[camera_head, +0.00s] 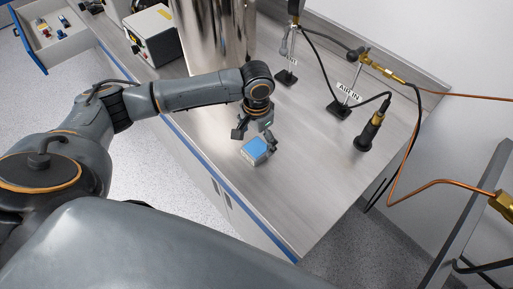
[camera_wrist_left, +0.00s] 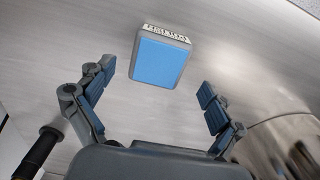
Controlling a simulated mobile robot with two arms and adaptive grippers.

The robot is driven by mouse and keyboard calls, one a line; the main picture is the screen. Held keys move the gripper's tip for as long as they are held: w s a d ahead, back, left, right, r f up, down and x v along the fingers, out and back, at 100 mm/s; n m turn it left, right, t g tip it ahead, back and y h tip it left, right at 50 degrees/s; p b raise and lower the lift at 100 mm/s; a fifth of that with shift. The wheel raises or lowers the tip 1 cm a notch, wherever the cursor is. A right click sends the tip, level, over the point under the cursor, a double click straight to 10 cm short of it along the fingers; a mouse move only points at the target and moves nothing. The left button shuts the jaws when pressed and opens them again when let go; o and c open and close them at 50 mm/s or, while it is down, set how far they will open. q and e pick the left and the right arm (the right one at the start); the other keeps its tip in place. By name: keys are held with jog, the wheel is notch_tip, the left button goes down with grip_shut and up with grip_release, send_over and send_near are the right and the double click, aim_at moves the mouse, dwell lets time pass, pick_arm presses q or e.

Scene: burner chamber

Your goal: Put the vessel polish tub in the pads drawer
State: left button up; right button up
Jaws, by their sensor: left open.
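A small box-shaped tub (camera_head: 256,149) with a blue top and a pale lettered side stands on the steel bench; I take it to be the vessel polish tub. In the left wrist view the tub (camera_wrist_left: 163,62) lies ahead of the fingers, its lettering too small to read. My left gripper (camera_head: 254,136) is open and empty, pointing down close to the tub. Its two blue-padded fingers (camera_wrist_left: 157,78) are spread wide, apart from the tub. An open drawer (camera_head: 72,47) with a blue front, holding several small items, is at the far upper left. My right gripper is not in view.
The steel bench (camera_head: 310,150) is clear around the tub. A large shiny vessel (camera_head: 213,40) and a white box-shaped device (camera_head: 155,35) stand behind my arm. Black stands, a burner (camera_head: 370,132) and hoses occupy the right side. The bench has a blue front edge.

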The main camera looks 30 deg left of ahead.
aim_at(256, 147)
pick_arm(q)
jog(key=shift+s+f+p, duration=0.2)
jog(key=shift+f+p, duration=0.15)
jog(key=shift+f, duration=1.55)
jog(key=shift+r, duration=0.1)
jog(key=c, duration=1.7)
jog(key=shift+o, duration=0.2)
